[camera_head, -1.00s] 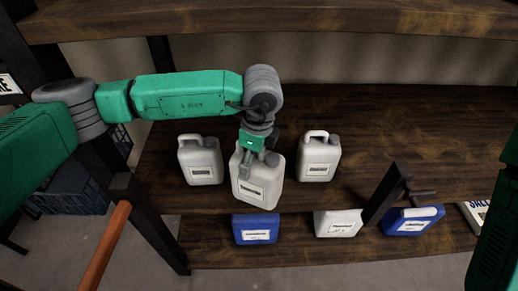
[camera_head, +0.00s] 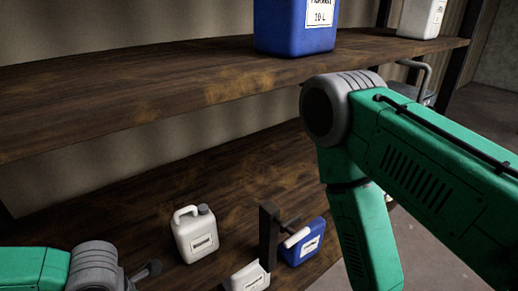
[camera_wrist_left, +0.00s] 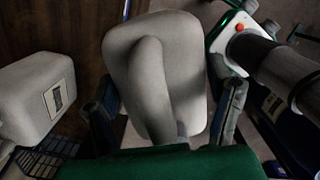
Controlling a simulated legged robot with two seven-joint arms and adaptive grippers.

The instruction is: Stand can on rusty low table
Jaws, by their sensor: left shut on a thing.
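In the left wrist view my left gripper (camera_wrist_left: 167,118) is shut on a white can (camera_wrist_left: 178,60), with a finger on each side of its handle. The can fills the middle of that view, and its label is hidden. In the head view only part of my left arm shows at the lower left; its gripper and the held can are out of that picture. My right arm crosses the right side of the head view, its gripper below the frame. I cannot make out a rusty low table in either view.
A white can (camera_head: 195,236) stands on the brown shelf (camera_head: 130,225). Another white can (camera_head: 247,277) and a blue can (camera_head: 304,243) are lower, by a dark post (camera_head: 267,235). The upper shelf (camera_head: 150,95) holds a blue can (camera_head: 290,28) and a white can (camera_head: 421,18).

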